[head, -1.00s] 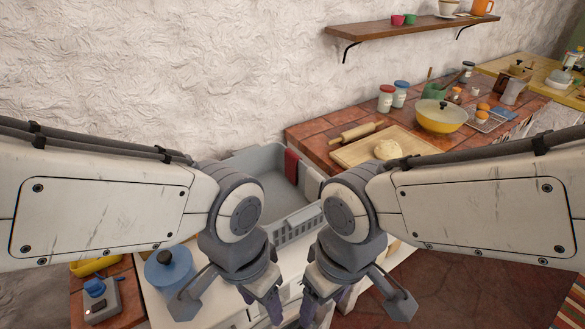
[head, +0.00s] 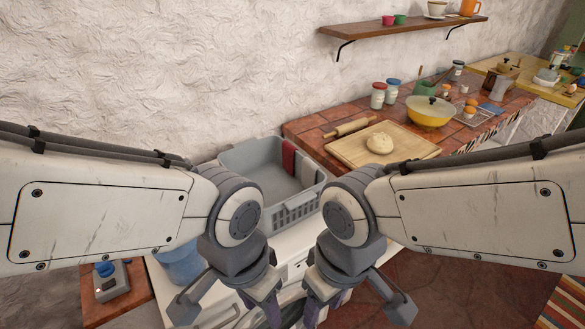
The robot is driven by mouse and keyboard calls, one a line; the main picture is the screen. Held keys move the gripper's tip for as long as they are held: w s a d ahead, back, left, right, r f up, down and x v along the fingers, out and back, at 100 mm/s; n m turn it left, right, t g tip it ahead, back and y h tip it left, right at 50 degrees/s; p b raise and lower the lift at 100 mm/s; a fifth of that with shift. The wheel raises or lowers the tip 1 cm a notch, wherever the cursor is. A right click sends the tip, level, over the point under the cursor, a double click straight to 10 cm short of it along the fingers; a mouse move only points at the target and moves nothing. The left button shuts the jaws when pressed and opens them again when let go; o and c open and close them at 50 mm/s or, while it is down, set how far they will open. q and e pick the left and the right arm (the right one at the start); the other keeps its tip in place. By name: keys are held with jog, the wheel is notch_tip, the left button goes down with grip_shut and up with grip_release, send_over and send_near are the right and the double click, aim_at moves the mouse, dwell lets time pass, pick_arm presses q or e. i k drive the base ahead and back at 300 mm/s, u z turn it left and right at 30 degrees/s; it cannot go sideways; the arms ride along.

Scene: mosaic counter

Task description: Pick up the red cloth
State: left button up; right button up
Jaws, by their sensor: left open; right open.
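The red cloth (head: 289,158) hangs over the back right rim of a grey plastic basket (head: 250,154), next to a light grey cloth (head: 306,170). My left gripper (head: 222,311) is open and low in the view, in front of the basket and well apart from the cloth. My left arm hides part of the basket's left side.
The tiled counter on the right holds a wooden board (head: 352,153) with dough (head: 380,143), a rolling pin (head: 350,127), jars and a yellow pot (head: 430,111). A blue container (head: 180,264) stands left of my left gripper. A wall shelf (head: 400,27) is above.

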aim_at(288, 149)
jog(key=k, duration=0.25)
jog(key=z, duration=1.65)
jog(key=i, duration=2.35)
jog(key=u, duration=3.8)
jog(key=i, duration=0.45)
jog(key=u, duration=0.05)
